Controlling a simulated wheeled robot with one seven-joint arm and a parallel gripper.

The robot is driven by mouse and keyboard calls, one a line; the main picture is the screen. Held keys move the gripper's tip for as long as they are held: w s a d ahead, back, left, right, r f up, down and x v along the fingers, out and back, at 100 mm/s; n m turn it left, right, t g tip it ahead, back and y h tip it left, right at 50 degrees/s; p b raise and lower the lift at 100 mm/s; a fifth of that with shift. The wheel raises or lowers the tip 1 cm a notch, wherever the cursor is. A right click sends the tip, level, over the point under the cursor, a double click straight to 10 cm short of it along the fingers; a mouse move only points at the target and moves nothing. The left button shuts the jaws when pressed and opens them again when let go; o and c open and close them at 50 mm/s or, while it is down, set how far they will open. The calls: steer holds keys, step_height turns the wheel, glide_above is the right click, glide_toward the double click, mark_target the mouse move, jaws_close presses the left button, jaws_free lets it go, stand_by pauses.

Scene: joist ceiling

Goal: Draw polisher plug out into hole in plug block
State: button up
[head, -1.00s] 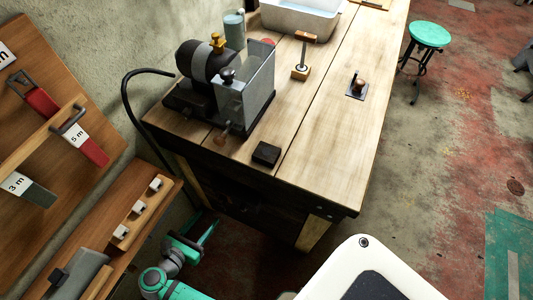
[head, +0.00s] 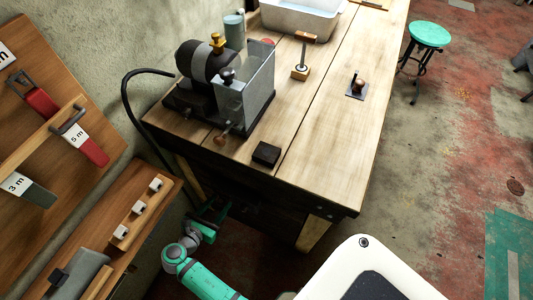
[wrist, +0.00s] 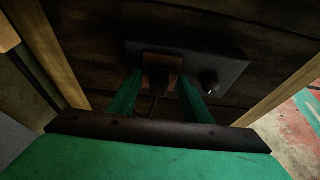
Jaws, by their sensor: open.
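In the wrist view a brown plug (wrist: 160,68) sits in a dark socket box (wrist: 214,66) on the wooden side under the bench, with a cord hanging below it. My gripper (wrist: 160,79) is open, with one green finger on each side of the plug. A gap seems to show beside the fingers; contact is hard to judge in the dark. In the head view my gripper (head: 215,207) is low beside the bench's shadowed front; the plug is not visible there. A small black block (head: 266,154), possibly the plug block, lies on the bench's front edge; no hole can be made out.
The polisher (head: 207,78) stands on the wooden bench (head: 335,130), with a black hose or cable at its left. A wooden shelf (head: 108,232) and tool board are at left. A wooden bench leg (head: 314,232) stands right of my gripper. Open floor lies at right.

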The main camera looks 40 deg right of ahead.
jaws_close()
steer(key=shift+a, duration=0.2)
steer(key=s+a, duration=0.2)
steer(key=a, duration=0.3)
steer(key=shift+a, duration=0.4)
stand_by(0.3)
steer(key=shift+s, duration=0.1)
